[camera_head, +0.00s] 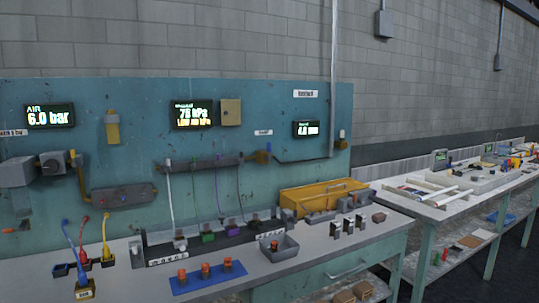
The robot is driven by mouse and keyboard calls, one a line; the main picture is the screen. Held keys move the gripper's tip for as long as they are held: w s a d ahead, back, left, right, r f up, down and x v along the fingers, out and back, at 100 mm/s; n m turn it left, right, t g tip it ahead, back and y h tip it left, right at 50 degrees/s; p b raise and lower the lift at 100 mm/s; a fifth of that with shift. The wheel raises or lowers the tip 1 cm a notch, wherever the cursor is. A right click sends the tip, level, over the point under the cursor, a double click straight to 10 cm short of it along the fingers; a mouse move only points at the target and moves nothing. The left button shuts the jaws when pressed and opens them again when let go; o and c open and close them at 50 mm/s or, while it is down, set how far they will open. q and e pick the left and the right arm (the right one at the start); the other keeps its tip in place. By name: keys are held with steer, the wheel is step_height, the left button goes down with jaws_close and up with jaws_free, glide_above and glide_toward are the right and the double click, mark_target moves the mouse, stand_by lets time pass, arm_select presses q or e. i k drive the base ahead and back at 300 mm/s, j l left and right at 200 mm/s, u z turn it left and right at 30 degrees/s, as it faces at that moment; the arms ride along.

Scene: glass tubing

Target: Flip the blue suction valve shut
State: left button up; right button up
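I cannot pick out the blue suction valve with certainty. A grey manifold bar (205,162) with small fittings and hanging thin tubes is mounted on the teal panel (230,100). Whether any valve is open or shut is too small to tell. Neither of my grippers is in view.
A display (50,116) reads AIR 6.0 bar; another display (193,114) reads about 78 hPa. The bench holds a blue mat (207,278) with orange-topped parts, a grey bin (278,247) and a yellow toolbox (322,194). Another white workbench (455,190) stands at right.

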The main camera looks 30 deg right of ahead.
mark_target(268, 144)
steer(key=i+l+u, duration=0.1)
steer(key=l, duration=0.2)
steer(key=i+l, duration=0.15)
steer(key=l, duration=0.15)
steer(key=i+l+u, duration=0.15)
steer(key=l, duration=0.2)
steer(key=i+l+u, duration=0.1)
steer(key=l, duration=0.2)
